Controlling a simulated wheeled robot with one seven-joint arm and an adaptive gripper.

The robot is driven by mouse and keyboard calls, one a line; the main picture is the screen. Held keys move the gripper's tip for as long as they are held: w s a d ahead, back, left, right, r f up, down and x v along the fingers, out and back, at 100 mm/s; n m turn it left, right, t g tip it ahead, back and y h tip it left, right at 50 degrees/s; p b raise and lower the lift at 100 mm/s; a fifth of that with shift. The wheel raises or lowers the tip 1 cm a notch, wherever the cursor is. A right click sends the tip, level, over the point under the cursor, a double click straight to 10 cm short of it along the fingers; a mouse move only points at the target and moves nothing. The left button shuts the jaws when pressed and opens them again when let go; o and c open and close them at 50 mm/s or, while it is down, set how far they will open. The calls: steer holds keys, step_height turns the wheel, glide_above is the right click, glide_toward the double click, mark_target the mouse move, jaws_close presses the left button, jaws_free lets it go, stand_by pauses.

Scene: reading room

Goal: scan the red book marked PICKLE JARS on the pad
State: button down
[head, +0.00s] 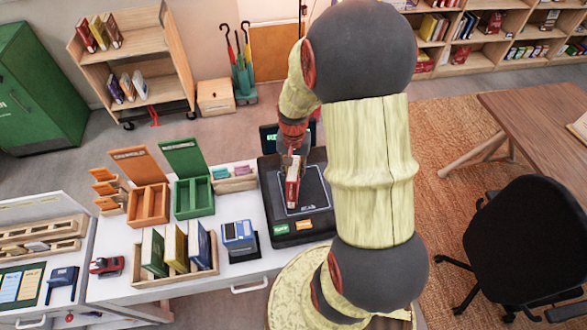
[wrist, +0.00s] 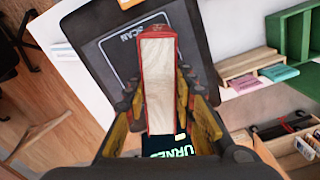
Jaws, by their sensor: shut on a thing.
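The red book (head: 292,190) is upright between the fingers of my gripper (head: 292,158), above or on the black scan pad (head: 316,188). In the wrist view the red book (wrist: 158,80) shows its pale page edges and red cover edges. The yellow fingers of my gripper (wrist: 163,112) are shut on it from both sides. The pad's marked square with the word SCAN (wrist: 122,45) lies beyond the book. I cannot tell whether the book touches the pad. The book's title is not readable here.
A screen (head: 268,138) stands behind the pad, partly hidden by my arm. On the white table (head: 245,268) left of the pad are a wooden book holder (head: 150,278), a blue device (head: 238,235) and orange and green trays (head: 193,200). A black chair (head: 520,240) is at right.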

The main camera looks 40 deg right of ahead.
steer(key=shift+r, duration=0.2)
stand_by(0.4)
step_height(320, 180, up, 7)
steer(key=p, duration=0.5)
steer(key=shift+f, duration=0.15)
